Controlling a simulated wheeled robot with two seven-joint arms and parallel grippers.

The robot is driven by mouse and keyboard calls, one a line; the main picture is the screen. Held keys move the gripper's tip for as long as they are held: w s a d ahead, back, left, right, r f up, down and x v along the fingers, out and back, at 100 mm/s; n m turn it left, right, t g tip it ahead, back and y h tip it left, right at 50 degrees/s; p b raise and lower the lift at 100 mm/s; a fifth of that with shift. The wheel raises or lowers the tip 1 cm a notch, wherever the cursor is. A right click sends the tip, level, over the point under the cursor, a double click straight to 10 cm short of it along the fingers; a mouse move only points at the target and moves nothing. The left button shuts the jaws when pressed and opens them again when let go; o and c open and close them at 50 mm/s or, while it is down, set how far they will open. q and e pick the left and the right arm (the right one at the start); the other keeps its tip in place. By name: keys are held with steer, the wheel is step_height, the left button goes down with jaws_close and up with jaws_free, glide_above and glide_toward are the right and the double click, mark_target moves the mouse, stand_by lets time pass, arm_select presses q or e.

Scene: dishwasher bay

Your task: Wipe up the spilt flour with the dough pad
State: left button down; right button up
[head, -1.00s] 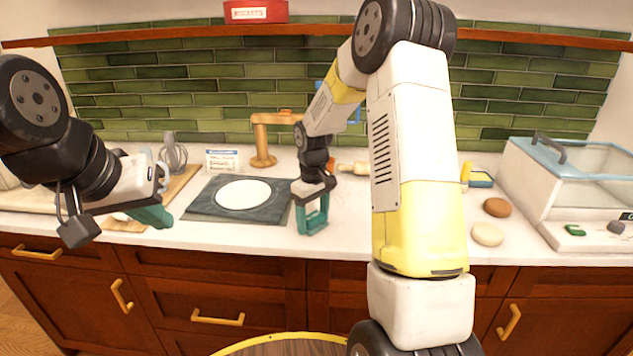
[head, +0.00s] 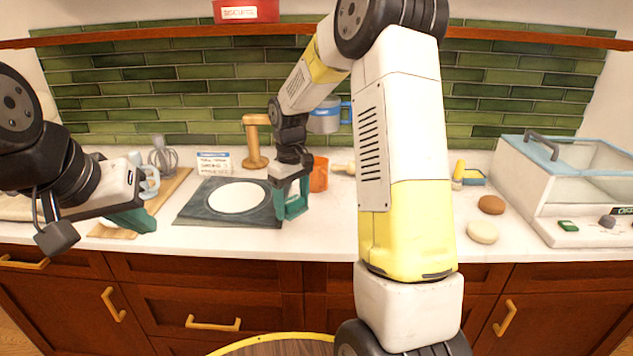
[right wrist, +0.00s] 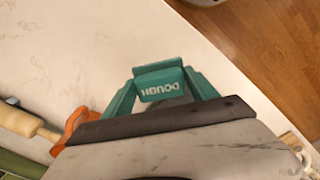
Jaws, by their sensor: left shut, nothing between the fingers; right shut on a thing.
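My right gripper (head: 291,209), with teal fingers, is shut on the dough pad (right wrist: 161,85), a small teal block lettered DOUGH. It is low over or on the white counter, just right of the dark mat; contact is unclear. A white round patch (head: 239,197) lies on the dark mat (head: 190,213); I cannot tell whether it is flour or dough. I cannot make out any other spilt flour with certainty. My left gripper (head: 140,222) is shut and empty over the counter's left front, by a wooden board.
An orange cup (head: 319,174) stands close behind my right gripper, with a rolling pin (right wrist: 22,122) beyond. Two round pieces (head: 483,232) (head: 491,205) and a clear-lidded machine (head: 565,190) are at right.

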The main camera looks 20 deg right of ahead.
steer(key=shift+r, duration=1.3)
steer(key=shift+s+d, duration=0.1)
